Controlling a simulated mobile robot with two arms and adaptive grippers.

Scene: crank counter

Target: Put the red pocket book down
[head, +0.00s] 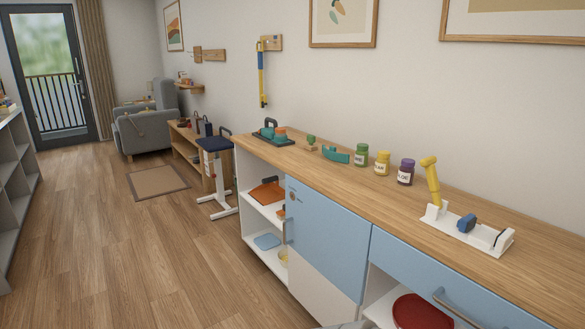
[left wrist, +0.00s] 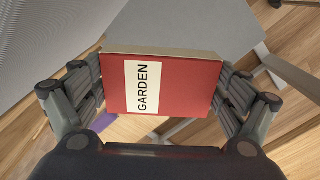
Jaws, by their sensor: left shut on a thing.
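The red pocket book (left wrist: 188,88) has a white label reading GARDEN and shows in the left wrist view. My left gripper (left wrist: 160,92) is shut on it, with a finger against each side edge. The book is held in the air with its cover facing the camera. Beneath it are grey surfaces and wood floor, partly hidden by the book. Neither gripper shows in the head view, and the book is not seen there.
A long wooden counter (head: 345,185) runs along the wall, with jars, teal items and a white crank device (head: 465,233) on it. Bare counter lies along its front edge. Blue cabinet doors (head: 327,235) and open shelves are below. Floor (head: 120,240) at left is clear.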

